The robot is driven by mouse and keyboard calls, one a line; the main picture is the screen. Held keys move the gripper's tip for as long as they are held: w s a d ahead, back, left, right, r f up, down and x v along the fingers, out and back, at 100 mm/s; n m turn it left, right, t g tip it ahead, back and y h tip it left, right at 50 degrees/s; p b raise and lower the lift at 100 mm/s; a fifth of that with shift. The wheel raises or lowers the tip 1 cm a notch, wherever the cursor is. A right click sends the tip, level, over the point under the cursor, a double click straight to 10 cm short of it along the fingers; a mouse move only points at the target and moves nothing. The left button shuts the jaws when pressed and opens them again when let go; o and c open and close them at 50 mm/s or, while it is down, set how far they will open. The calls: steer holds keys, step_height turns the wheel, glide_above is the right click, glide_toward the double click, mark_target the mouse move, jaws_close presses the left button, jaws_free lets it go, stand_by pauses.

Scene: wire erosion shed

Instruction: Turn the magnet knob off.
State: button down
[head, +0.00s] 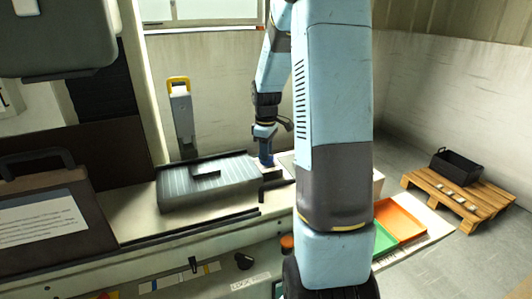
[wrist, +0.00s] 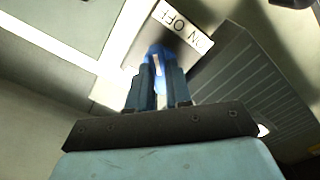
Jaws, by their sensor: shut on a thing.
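The magnet knob is blue and shows in the wrist view (wrist: 157,51) between the fingertips of my gripper (wrist: 157,75). My gripper is shut on the knob and hides part of it. In the head view my gripper (head: 265,150) points down at the right end of the grey ribbed magnetic chuck (head: 230,178). A white label (wrist: 185,27) with ON and OFF lies beside the knob, upside down in the wrist view. The ribbed chuck top also shows there at right (wrist: 255,85). I cannot tell from the knob which word it points to.
A small dark piece (head: 205,173) lies on the chuck. A grey post with a yellow top (head: 181,115) stands behind it. At right are an orange tray (head: 402,219), a green tray (head: 384,238) and a wooden pallet (head: 470,190) with a black bin (head: 456,165). A dark case (head: 50,215) is at left.

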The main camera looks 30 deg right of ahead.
steer(key=c, duration=1)
jaws_free()
steer(key=shift+c, duration=0.2)
steer(key=shift+r, duration=0.1)
step_height(320, 180, up, 14)
steer(key=shift+f, duration=0.2)
steer(key=s+a+r+m+t, duration=0.2)
steer(key=s+a, duration=0.6)
steer(key=s, duration=0.5)
steer(key=s+a+r+m+t, duration=0.3)
steer(key=s+a, duration=0.5)
steer(key=s, duration=0.5)
steer(key=r+m, duration=0.1)
steer(key=m, duration=0.1)
steer(key=shift+m+t, duration=0.3)
steer(key=shift+m, duration=0.1)
